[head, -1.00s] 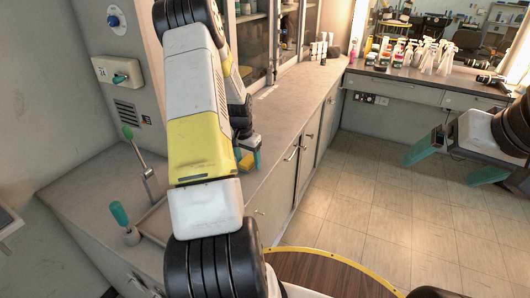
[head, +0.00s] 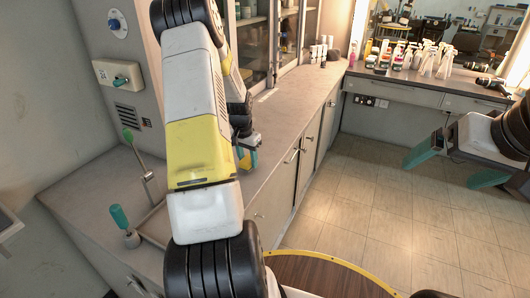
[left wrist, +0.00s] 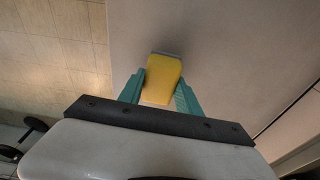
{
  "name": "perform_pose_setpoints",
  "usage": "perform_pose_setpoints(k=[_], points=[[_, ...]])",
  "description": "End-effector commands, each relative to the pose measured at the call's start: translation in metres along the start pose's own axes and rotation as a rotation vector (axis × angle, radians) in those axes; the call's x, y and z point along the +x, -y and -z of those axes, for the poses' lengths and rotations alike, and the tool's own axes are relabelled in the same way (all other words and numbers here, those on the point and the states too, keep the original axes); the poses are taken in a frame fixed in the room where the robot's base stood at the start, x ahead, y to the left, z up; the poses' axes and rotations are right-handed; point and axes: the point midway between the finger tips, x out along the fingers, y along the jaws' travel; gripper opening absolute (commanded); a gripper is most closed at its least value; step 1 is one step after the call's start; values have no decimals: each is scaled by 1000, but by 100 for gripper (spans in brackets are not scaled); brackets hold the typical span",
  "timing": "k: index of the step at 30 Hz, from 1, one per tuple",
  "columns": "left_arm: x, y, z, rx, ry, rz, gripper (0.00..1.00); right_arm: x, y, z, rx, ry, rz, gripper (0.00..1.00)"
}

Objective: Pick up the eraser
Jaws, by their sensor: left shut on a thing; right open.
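The eraser (left wrist: 163,78) is a yellow block with a grey edge at its far end. In the left wrist view it sits between the two teal fingers of my left gripper (left wrist: 160,90), which are shut on it, over the grey counter top. In the head view the left gripper (head: 247,156) is by the counter's front edge, partly hidden behind my own arm, and only a bit of the yellow eraser (head: 240,152) shows. I cannot tell whether the eraser touches the counter. My right gripper (head: 453,164) is open and empty above the tiled floor at the right.
The grey counter (head: 290,107) runs along the wall, with cabinet doors below. Teal-handled taps (head: 122,222) stand at the left. Several bottles (head: 405,58) stand on the far counter beneath a mirror. The tiled floor (head: 370,200) is clear.

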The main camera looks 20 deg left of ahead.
Motion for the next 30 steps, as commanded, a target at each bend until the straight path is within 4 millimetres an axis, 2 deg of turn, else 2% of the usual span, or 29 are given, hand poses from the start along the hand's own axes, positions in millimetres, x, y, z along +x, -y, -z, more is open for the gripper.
perform_pose_setpoints(k=[4, 19, 24, 30], points=[[-22, 0, 4, -1, -3, 1, 1, 0, 0, 0, 0, 0, 0, 100], [-47, -64, -99, 0, 1, 0, 1, 0, 0, 0, 0, 0, 0, 100], [-52, -77, -120, 0, 0, 0, 1, 0, 0, 0, 0, 0, 0, 100], [-55, -83, -130, 0, 0, 0, 1, 0, 0, 0, 0, 0, 0, 100]])
